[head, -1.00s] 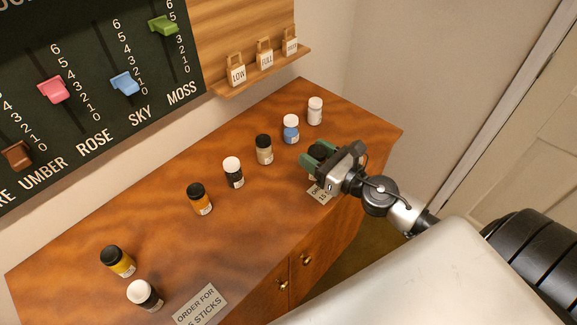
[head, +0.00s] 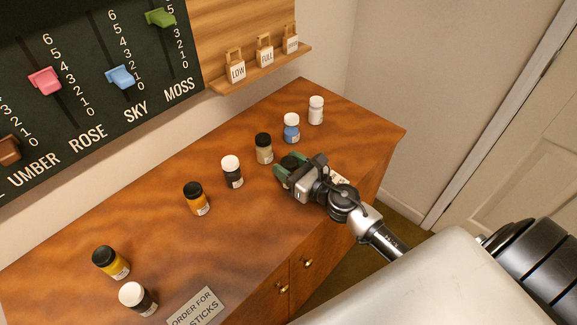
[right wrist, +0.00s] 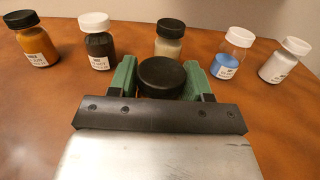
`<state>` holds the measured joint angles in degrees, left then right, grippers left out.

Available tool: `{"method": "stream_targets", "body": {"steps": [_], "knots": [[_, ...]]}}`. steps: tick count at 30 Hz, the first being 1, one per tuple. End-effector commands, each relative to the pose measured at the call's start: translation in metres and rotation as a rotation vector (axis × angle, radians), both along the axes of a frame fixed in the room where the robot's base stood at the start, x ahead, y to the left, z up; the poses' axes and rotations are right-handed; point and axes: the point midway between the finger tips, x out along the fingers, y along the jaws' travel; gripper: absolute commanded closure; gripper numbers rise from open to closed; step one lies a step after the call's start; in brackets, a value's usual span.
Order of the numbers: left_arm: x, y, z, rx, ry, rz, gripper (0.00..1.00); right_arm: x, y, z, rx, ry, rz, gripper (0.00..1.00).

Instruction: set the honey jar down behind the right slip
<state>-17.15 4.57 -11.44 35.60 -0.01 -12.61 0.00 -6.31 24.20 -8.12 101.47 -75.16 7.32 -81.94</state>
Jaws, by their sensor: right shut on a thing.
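My right gripper (head: 290,172) is shut on a jar with a black lid, taken as the honey jar (right wrist: 162,75). Its body and label are hidden by the fingers and palm, so its colour cannot be told. In the right wrist view the green fingers stand on both sides of the lid. The jar is over the wooden cabinet top, in front of the row of jars; whether it touches the top cannot be told. The right slip (head: 341,179) lies near the front edge, partly hidden by my wrist, to the right of the gripper. My left gripper is not in view.
Close behind the gripper stand a beige jar (head: 264,150), a blue jar (head: 291,129) and a white jar (head: 316,110). A dark white-lidded jar (head: 232,172) and an orange jar (head: 196,199) stand left. The left slip (head: 197,308) lies in front. The cabinet's right end is clear.

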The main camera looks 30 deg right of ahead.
Motion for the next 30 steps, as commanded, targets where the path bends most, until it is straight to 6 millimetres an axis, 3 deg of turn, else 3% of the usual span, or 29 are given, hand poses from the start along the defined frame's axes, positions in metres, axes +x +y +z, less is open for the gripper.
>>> {"method": "stream_targets", "body": {"steps": [5, 6, 10, 21, 30], "knots": [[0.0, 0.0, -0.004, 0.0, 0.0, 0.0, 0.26, 0.0, 0.0, -0.004, 0.0, -0.001, 0.0, 0.77], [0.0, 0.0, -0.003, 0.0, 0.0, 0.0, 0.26, 0.0, 0.0, -0.003, 0.0, 0.0, 0.0, 0.46], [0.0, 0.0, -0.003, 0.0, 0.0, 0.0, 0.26, 0.0, 0.0, -0.002, 0.0, 0.0, 0.0, 0.27], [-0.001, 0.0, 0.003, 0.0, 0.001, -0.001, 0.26, 0.0, 0.0, 0.003, 0.0, 0.0, 0.0, 0.26], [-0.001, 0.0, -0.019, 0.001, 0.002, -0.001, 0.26, -0.051, -0.018, -0.005, -0.002, 0.003, 0.0, 0.26]]}}
